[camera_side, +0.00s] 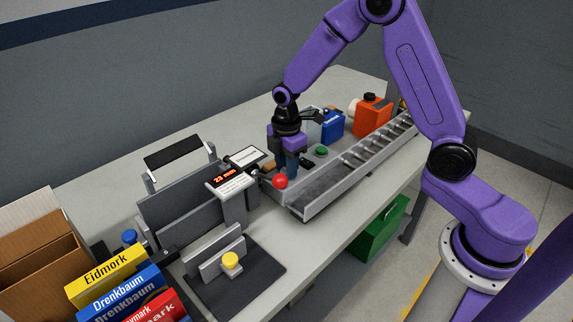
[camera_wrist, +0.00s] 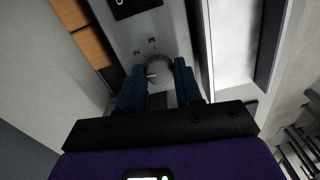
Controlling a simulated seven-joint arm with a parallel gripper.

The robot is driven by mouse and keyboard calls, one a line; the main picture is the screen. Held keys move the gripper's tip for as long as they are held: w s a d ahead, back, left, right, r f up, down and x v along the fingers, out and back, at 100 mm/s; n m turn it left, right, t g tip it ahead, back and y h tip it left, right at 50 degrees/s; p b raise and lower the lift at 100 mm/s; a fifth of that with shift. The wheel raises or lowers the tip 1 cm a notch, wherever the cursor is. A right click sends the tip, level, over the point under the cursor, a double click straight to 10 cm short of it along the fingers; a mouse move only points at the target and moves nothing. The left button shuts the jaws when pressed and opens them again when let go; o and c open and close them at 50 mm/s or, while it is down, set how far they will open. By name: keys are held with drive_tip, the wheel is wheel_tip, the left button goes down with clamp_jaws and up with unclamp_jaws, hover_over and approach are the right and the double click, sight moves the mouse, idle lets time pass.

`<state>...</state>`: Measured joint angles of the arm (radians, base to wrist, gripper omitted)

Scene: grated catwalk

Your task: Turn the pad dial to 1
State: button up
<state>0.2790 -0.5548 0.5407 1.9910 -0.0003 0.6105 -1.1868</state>
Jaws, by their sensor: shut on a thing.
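The dial (camera_wrist: 161,70) is a grey round knob with a short white pointer mark, seen in the wrist view; the mark faces the picture's left.
A green button (camera_side: 321,152) stands close right of my gripper. A display reading 23 mm (camera_side: 228,177) stands to the left. Blue (camera_side: 332,125) and orange (camera_side: 373,115) containers stand behind. A long roller channel (camera_side: 350,166) runs along the front right.

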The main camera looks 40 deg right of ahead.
drive_tip(key=shift+n, duration=0.5)
drive_tip(key=o, duration=1)
drive_tip(key=shift+o, duration=0.2)
drive_tip(key=shift+r, duration=0.1)
wheel_tip(320, 180, up, 17)
drive_tip(key=shift+r, duration=0.15)
drive_tip(key=shift+s+a, duration=0.1)
